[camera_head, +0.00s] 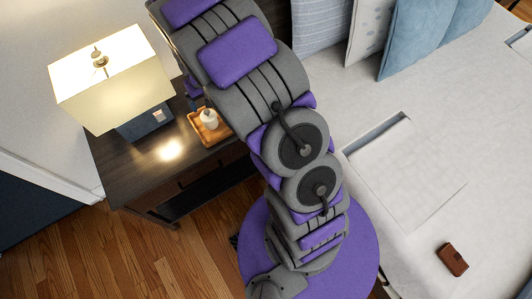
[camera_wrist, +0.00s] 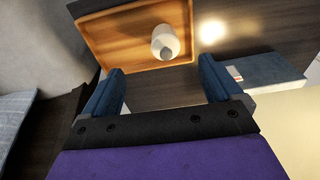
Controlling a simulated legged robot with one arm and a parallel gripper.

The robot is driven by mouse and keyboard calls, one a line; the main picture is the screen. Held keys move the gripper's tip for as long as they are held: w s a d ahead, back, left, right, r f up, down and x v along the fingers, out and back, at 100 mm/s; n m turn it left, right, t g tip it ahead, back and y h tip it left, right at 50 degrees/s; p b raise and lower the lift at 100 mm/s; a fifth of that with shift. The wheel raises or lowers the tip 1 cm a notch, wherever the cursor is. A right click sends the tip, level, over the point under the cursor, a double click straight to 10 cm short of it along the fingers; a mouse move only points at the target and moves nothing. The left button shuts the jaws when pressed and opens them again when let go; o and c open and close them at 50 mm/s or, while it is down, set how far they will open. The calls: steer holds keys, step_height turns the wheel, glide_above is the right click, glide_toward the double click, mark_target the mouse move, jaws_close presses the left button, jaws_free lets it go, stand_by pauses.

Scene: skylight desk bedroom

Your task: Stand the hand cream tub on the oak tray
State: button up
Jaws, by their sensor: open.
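A small white tub (camera_head: 209,117), which I take for the hand cream tub, appears to stand upright on the oak tray (camera_head: 221,136) on the dark nightstand. In the wrist view, the tub (camera_wrist: 165,37) has a smaller greyish top and rests inside the rim of the tray (camera_wrist: 108,42), near its right end. My gripper (camera_wrist: 162,78) is open and empty, with its two dark blue fingers wide apart. The tub lies beyond the fingers, apart from them and not between them. In the head view my arm covers the right part of the tray and most of my gripper.
The nightstand's front (camera_head: 150,170) is bare. A bed (camera_head: 440,130) with a brown wallet-like item (camera_head: 453,259) lies right.

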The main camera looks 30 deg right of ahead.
steer(key=s+r+g, duration=0.1)
steer(key=s+r, duration=0.8)
steer(key=s, duration=0.4)
steer(key=s+r+g, duration=0.1)
steer(key=s+r, duration=0.8)
steer(key=s, duration=0.3)
steer(key=s+r+g, duration=0.1)
steer(key=s+r, duration=0.1)
steer(key=s, duration=1)
